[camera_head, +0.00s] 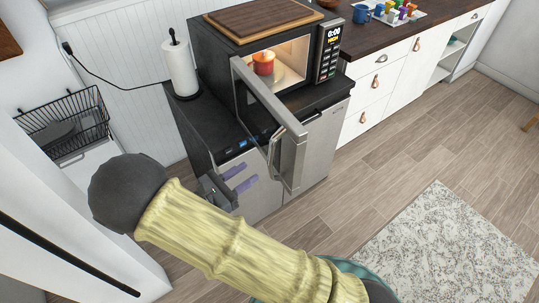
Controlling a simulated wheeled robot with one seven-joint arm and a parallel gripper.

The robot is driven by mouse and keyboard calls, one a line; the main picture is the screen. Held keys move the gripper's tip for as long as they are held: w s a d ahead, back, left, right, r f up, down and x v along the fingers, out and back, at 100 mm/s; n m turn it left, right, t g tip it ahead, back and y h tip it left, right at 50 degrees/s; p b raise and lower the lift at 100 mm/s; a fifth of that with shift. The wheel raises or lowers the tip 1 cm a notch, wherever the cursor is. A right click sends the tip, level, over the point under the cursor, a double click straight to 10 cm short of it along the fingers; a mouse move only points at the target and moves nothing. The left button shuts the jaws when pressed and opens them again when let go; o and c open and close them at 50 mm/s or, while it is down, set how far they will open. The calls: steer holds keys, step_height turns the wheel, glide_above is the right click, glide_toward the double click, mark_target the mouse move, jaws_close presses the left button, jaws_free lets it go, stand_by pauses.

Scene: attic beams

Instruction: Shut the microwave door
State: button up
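The microwave (224,49) stands on a dark counter, with its lit inside showing. Its door (262,105) is wide open, hinged on the left and swung out toward me. The door's metal handle (291,158) is on the free edge at the near right. A red and orange item (263,63) sits on the plate inside. My gripper (249,175) has two purple fingers that look spread apart with nothing between them. It is low in front of the cabinet, left of the door's free edge, and looks apart from the door.
A paper towel roll (179,68) stands left of the microwave. A wooden board (264,17) lies on top. A wire basket (64,121) is at the left. White drawers (374,88) run to the right. The wood floor and pale rug (445,250) at right are clear.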

mark_target(270, 161)
steer(key=p+x, duration=0.1)
steer(key=x, duration=0.8)
steer(key=shift+d+p, duration=0.15)
steer(key=shift+p, duration=0.25)
jaws_close()
